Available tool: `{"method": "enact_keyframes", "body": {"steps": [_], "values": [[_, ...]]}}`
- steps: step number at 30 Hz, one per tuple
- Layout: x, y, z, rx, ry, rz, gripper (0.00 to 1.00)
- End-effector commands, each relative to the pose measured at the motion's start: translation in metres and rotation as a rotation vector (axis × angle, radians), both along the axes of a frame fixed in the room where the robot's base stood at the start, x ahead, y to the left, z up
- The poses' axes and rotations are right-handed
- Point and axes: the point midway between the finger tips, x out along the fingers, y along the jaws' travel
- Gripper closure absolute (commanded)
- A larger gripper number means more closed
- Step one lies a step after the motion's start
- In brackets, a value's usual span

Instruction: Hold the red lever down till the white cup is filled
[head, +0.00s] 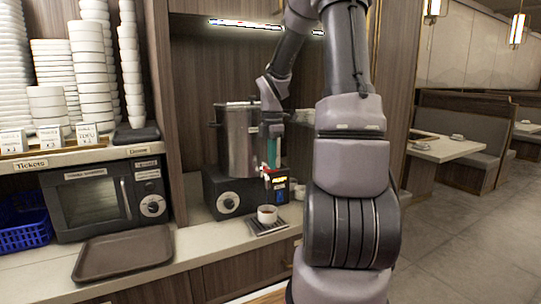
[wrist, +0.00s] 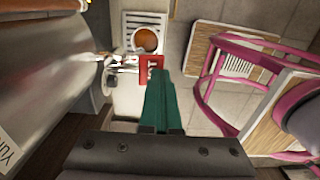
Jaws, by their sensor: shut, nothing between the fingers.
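The red lever (head: 266,177) sticks out from the tap on the front of a steel pot; it also shows in the wrist view (wrist: 150,66). The white cup (head: 267,215) stands upright below it on a slatted drip tray (head: 258,230). In the wrist view the white cup (wrist: 135,47) holds orange-brown liquid; how near the rim it is I cannot tell exactly. My gripper (head: 273,168), with green fingers, points down at the lever. In the wrist view its shut fingertips (wrist: 161,74) overlap the lever's edge; I cannot tell whether they touch it.
The steel pot (head: 238,140) stands on a black base (head: 228,195) left of my gripper. A brown tray (head: 123,252) lies on the counter (head: 208,242) at left, near a microwave (head: 100,198). In the wrist view a pink chair (wrist: 209,85) stands at right.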

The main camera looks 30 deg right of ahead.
Motion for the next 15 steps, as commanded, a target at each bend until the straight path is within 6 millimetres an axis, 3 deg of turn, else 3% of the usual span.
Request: {"method": "enact_keyframes", "body": {"steps": [15], "values": [[0.001,0.0,0.013,-0.001,-0.002,0.0,1.0]]}}
